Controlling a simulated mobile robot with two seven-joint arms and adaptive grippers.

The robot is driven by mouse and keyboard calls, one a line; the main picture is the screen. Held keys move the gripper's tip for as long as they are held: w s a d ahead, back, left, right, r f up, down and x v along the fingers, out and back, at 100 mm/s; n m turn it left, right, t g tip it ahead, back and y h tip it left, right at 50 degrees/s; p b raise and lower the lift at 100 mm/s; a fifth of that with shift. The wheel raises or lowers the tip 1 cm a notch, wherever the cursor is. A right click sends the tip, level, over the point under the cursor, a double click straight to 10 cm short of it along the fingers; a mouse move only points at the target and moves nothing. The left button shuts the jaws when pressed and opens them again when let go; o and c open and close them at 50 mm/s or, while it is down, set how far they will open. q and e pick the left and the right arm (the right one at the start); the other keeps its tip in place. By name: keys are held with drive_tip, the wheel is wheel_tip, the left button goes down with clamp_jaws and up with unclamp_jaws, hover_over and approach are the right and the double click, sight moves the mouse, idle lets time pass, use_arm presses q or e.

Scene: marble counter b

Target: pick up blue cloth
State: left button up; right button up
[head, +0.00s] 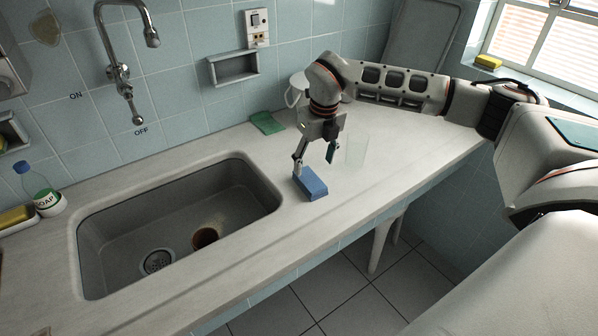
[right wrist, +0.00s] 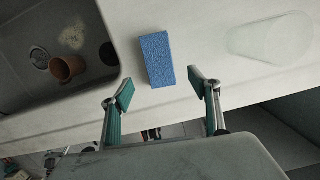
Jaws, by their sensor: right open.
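The blue cloth (head: 311,184) looks like a folded, thick rectangular block. It lies on the pale counter to the right of the sink. In the right wrist view the blue cloth (right wrist: 157,59) lies just beyond the fingertips, roughly centred between them. My right gripper (head: 314,163) is open and empty above the counter, pointing down close to the cloth. In the right wrist view the two teal-padded fingers of the right gripper (right wrist: 160,88) are spread wider than the cloth. I cannot tell whether a finger touches it. My left gripper is not in view.
A clear glass (head: 357,152) stands right of the gripper. A green cloth (head: 267,123) and a white mug (head: 293,97) are behind it. The sink (head: 110,265) holds a brown cup (head: 205,237). A soap bottle (head: 44,192) stands at left. The counter's front edge is near the blue cloth.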

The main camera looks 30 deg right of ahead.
sight(310, 180)
drive_tip(key=shift+w+f, duration=0.15)
drive_tip(key=shift+w, duration=0.2)
drive_tip(key=shift+f, duration=0.2)
drive_tip(key=shift+s+f, duration=0.2)
drive_tip(key=shift+f, duration=0.55)
drive_tip(key=f, duration=0.2)
drive_tip(key=w+f, duration=0.1)
drive_tip(key=f, duration=0.1)
drive_tip(key=shift+f, duration=0.15)
drive_tip(key=shift+w+f, duration=0.1)
drive_tip(key=shift+f, duration=0.4)
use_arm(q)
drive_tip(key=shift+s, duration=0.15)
use_arm(e)
drive_tip(key=c, duration=1.2)
